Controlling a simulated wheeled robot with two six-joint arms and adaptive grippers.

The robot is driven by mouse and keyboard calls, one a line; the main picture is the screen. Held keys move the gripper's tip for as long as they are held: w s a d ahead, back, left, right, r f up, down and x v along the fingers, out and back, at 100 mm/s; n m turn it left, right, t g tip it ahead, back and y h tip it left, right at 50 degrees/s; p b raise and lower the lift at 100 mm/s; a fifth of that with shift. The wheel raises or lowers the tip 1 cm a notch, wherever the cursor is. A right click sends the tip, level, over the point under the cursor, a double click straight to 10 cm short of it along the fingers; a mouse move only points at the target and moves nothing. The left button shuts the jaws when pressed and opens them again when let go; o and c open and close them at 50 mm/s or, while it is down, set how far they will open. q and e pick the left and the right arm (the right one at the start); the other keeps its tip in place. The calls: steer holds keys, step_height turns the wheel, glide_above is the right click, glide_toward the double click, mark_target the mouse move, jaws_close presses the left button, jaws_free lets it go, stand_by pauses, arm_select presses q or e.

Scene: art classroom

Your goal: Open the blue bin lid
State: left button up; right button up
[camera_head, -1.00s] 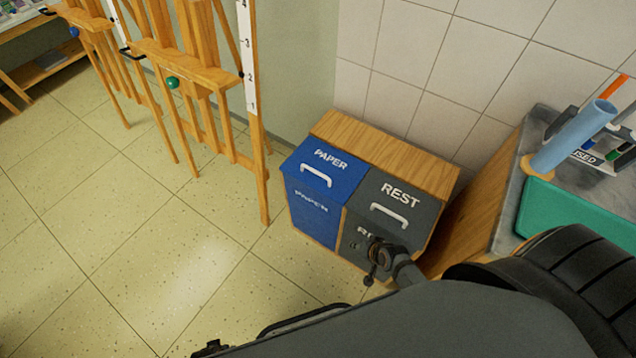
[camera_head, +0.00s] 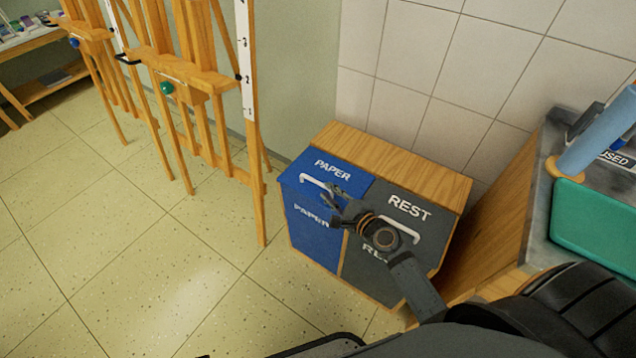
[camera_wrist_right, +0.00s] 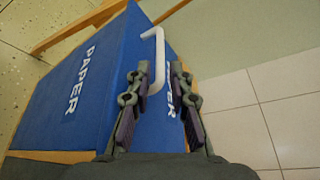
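The blue lid (camera_head: 350,184) marked PAPER is closed on the left half of a wooden bin cabinet. Its white handle (camera_head: 312,181) is on the sloping lid; it also shows in the right wrist view (camera_wrist_right: 155,45). My right gripper (camera_head: 332,197) is over the blue lid beside the handle. In the right wrist view the two fingers of the gripper (camera_wrist_right: 159,75) are apart, with the handle's lower end between or just in front of them. I cannot tell whether they touch it. My left gripper is not in view.
The grey REST lid (camera_head: 412,212) adjoins on the right, partly behind my right arm. A counter with a green tray (camera_head: 595,220) stands further right. Wooden easels (camera_head: 205,85) stand at the left. A tiled wall is behind the bin; the floor in front is clear.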

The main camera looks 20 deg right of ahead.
mark_target(318, 183)
steer(key=x, duration=0.6)
steer(key=shift+w+a+f+b, duration=0.1)
steer(key=shift+w+b, duration=0.1)
steer(key=shift+b, duration=0.1)
jaws_close()
